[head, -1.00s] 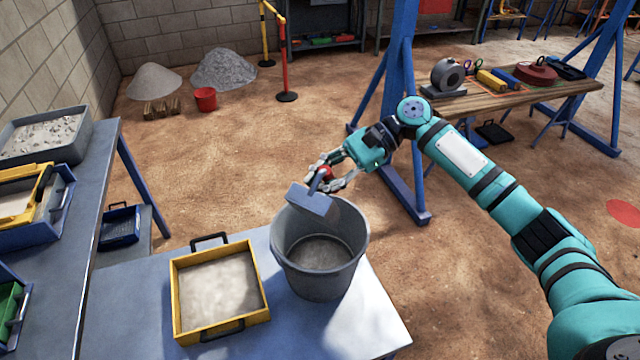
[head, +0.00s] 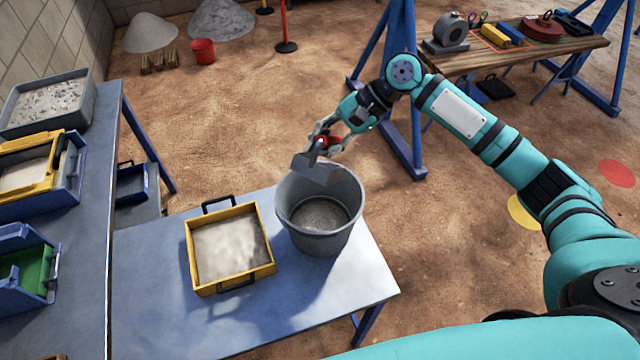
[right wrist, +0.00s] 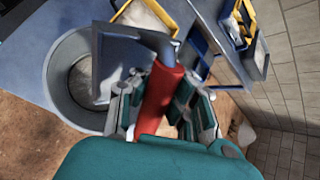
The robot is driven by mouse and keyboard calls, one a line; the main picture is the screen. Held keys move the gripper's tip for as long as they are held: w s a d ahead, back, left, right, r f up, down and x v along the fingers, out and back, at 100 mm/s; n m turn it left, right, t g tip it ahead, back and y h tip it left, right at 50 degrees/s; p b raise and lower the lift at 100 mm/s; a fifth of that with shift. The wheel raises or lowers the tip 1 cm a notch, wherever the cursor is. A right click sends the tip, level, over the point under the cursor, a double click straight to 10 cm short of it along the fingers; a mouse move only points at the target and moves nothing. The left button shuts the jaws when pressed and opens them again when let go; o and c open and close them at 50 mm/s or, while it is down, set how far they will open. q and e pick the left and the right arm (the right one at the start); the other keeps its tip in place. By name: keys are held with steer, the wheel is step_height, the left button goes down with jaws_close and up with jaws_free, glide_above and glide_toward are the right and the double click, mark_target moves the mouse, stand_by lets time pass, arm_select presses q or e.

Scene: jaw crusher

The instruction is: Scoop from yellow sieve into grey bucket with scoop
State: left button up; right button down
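The yellow sieve (head: 190,270) holds pale sandy material and sits on the blue-grey table. The grey bucket (head: 322,242) stands just right of it, with some greyish material on its bottom. My right gripper (head: 324,142) is shut on the red handle of the scoop (head: 314,169), over the bucket's far rim. The scoop's grey metal pan is tilted above the bucket opening; whether it holds anything cannot be told. In the right wrist view the red handle lies between the fingers (right wrist: 160,105), with the bucket (right wrist: 60,90) at left. My left gripper is not in view.
A second table (head: 85,215) at left carries a grey tray (head: 90,97), another yellow sieve in a blue bin, and a green-and-blue bin (head: 50,285). A blue trestle frame (head: 408,150) stands behind my right arm. The table in front of the yellow sieve is clear.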

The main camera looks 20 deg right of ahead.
steer(key=shift+s+r+n+t+h+p, duration=0.1)
steer(key=shift+r+n+t+h+p, duration=0.4)
steer(key=shift+p, duration=1.25)
steer(key=shift+r+n+t+h+p, duration=0.1)
steer(key=shift+r+t+h+p, duration=0.4)
steer(key=shift+r+h+p, duration=0.9)
steer(key=shift+f, duration=0.35)
steer(key=shift+r+n+t+h, duration=0.5)
steer(key=shift+r+t+h, duration=0.3)
steer(key=shift+t+h, duration=0.35)
steer(key=shift+f, duration=0.1)
